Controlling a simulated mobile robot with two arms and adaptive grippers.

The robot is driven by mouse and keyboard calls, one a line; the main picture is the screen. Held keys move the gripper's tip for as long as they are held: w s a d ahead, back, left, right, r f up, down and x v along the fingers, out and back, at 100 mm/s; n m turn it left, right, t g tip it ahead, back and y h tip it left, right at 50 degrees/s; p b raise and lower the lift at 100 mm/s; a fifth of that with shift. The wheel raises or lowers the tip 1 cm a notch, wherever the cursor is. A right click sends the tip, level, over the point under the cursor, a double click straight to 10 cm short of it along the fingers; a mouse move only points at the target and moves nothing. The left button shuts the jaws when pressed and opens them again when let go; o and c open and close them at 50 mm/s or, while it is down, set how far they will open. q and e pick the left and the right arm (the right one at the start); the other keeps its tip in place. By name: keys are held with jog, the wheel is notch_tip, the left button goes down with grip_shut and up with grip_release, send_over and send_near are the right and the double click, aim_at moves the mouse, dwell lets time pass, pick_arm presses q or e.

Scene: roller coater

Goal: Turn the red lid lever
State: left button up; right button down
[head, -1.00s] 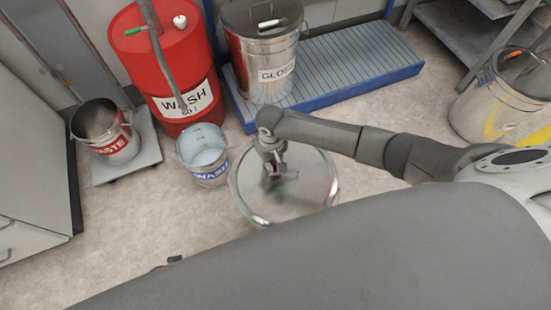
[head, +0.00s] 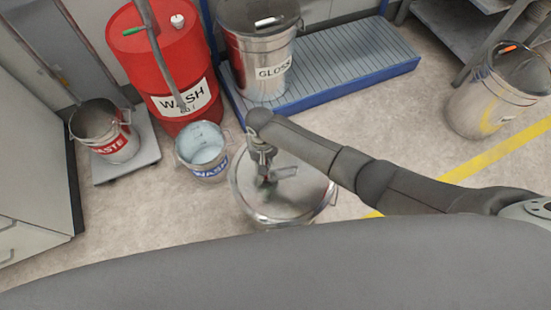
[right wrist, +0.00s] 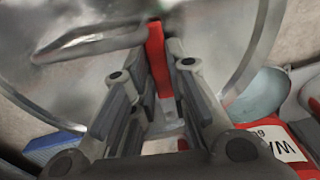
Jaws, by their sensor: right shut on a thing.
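A shiny metal lid (head: 296,200) covers a round container on the floor in the middle of the head view. My right gripper (head: 265,178) reaches down onto the lid from the right arm. In the right wrist view the red lever (right wrist: 157,62) stands upright between the fingers of the right gripper (right wrist: 158,80), which is shut on it. The lid (right wrist: 45,100) with a raised metal handle (right wrist: 90,45) fills much of that view. In the head view the gripper hides most of the lever. My left gripper is not in view.
A WASH bucket (head: 203,150) stands close left of the lid, before a red drum (head: 170,60). A WASTE bucket (head: 103,130) is at the left. A GLOSS drum (head: 260,50) stands on a blue-edged grating (head: 345,60). Another drum (head: 490,95) is at the right.

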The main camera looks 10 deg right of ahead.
jog(key=shift+a, duration=0.15)
dwell(0.3)
jog(key=c, duration=1.4)
grip_release()
jog(key=shift+r, duration=0.1)
notch_tip(320, 180, up, 12)
jog(key=shift+f, duration=0.1)
